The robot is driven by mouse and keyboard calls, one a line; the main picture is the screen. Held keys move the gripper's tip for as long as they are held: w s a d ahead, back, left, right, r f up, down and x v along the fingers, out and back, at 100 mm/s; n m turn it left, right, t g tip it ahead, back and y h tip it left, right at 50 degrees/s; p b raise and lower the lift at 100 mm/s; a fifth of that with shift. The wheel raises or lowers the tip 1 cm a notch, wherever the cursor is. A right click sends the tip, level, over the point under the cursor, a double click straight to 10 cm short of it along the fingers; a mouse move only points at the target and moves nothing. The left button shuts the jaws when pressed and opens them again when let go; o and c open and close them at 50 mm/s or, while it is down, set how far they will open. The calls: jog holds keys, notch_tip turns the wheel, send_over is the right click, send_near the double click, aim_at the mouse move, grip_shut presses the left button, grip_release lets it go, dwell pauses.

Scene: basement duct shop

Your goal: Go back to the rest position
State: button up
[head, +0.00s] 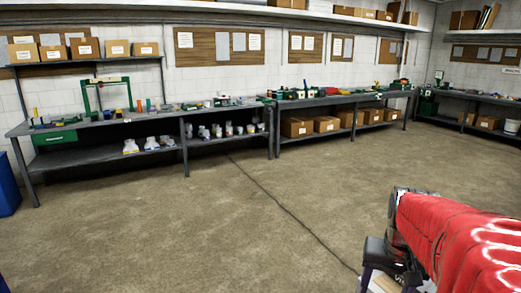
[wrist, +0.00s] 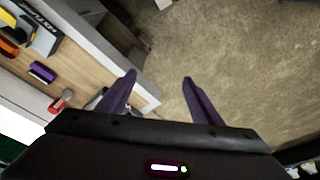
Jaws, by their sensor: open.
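My gripper (wrist: 159,77) shows in the wrist view with its two purple fingers spread apart and nothing between them. Bare floor and the edge of a bench (wrist: 148,90) lie beyond the fingertips. In the head view, my gripper (head: 385,280) is at the lower right, below the red-sleeved arm, with its fingers partly cut off by the frame's bottom edge.
In the wrist view, a purple block (wrist: 42,72), a red item (wrist: 62,100) and an orange item (wrist: 8,46) lie on the bench at left. In the head view, long workbenches (head: 85,127) line the far wall. The brown floor (head: 210,220) between is open.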

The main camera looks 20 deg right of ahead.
jog(key=s+a+r+n+t, duration=0.1)
jog(key=a+n, duration=0.1)
jog(key=a, duration=0.6)
jog(key=s+a+r+n+t, duration=0.1)
jog(key=s+a+n, duration=0.1)
jog(key=a, duration=0.6)
jog(key=s+a+r+n+t+y, duration=0.1)
jog(key=a+n+t, duration=0.1)
jog(key=a, duration=0.6)
jog(key=shift+s+a+r+n, duration=0.15)
jog(key=shift+s+a+n, duration=0.1)
jog(key=shift+n, duration=0.45)
